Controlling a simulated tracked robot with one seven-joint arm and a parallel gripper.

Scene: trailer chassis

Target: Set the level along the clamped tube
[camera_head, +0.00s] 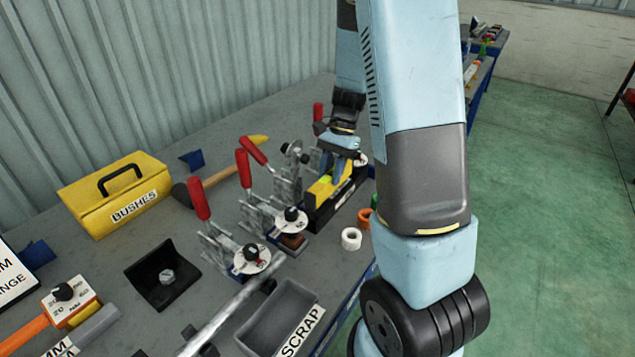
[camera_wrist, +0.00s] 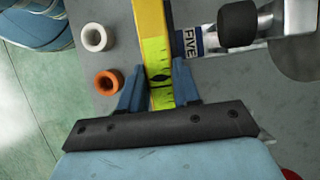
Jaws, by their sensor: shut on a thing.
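My gripper (camera_head: 345,160) is over the level, pointing down, partly hidden by my arm. In the wrist view the blue fingers of my gripper (camera_wrist: 160,85) are shut on the level (camera_wrist: 153,40), one on each side of its green vial. A silver tube (camera_head: 225,318) runs from the front toward the red-handled toggle clamps (camera_head: 218,240); its far part is hidden by the clamps.
A white ring (camera_head: 351,238) and an orange ring (camera_head: 365,217) lie near the bench's right edge. A grey SCRAP bin (camera_head: 280,318) stands beside the tube. A yellow BUSHES box (camera_head: 115,195), a hammer (camera_head: 225,172) and a black bracket (camera_head: 163,275) occupy the left.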

